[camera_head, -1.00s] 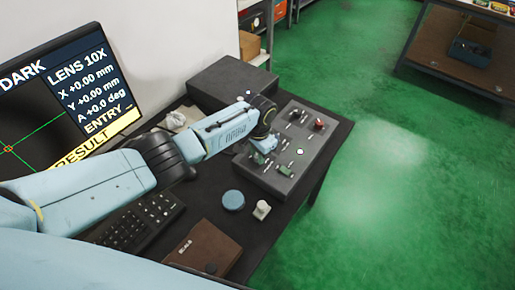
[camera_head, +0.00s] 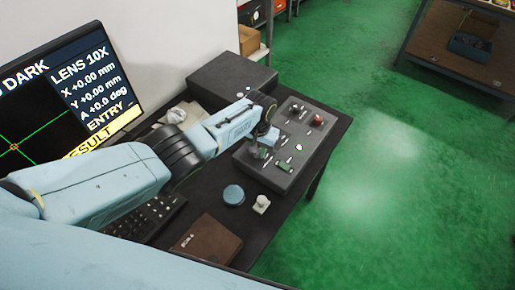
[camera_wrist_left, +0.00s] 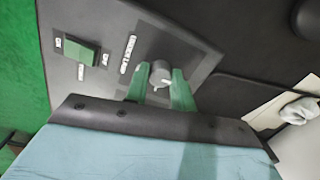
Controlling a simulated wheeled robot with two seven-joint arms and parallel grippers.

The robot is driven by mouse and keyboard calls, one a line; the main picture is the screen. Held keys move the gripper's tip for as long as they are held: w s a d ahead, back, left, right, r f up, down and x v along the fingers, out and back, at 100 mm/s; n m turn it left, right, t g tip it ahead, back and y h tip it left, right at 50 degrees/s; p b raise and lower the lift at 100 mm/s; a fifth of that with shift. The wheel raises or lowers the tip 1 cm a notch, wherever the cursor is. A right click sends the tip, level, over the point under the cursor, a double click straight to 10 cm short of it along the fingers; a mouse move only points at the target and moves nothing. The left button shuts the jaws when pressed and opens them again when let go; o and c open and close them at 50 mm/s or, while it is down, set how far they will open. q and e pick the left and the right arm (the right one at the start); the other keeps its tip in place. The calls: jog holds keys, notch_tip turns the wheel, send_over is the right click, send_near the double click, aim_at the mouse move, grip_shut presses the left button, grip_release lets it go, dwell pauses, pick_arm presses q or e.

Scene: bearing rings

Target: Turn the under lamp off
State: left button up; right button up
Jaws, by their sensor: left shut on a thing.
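The grey control box (camera_head: 285,182) lies on the dark desk, with green switches (camera_head: 282,163), small knobs and white labels on top. My left gripper (camera_head: 264,142) is over the box's left part, pointing down. In the left wrist view, its green fingers (camera_wrist_left: 160,88) are shut around a small grey knob (camera_wrist_left: 160,72) on the panel. A green rocker switch (camera_wrist_left: 83,53) with small white labels sits beside it, untouched. My right gripper is out of view.
A red knob (camera_head: 318,119) stands at the box's far right corner. A monitor (camera_head: 60,90) reading DARK stands at left. A keyboard (camera_head: 150,218), brown notebook (camera_head: 206,240), blue disc (camera_head: 233,195) and small pale object (camera_head: 261,204) lie in front. A dark case (camera_head: 232,75) is behind.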

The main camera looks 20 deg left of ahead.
aim_at(259, 152)
pick_arm(q)
jog(key=o, duration=1)
jog(key=shift+d+r+p, duration=0.15)
jog(key=shift+r+p, duration=1.05)
jog(key=shift+r, duration=2.2)
jog(key=shift+d+r+p, duration=0.1)
jog(key=shift+r+p, duration=1.05)
jog(key=shift+r, duration=2.2)
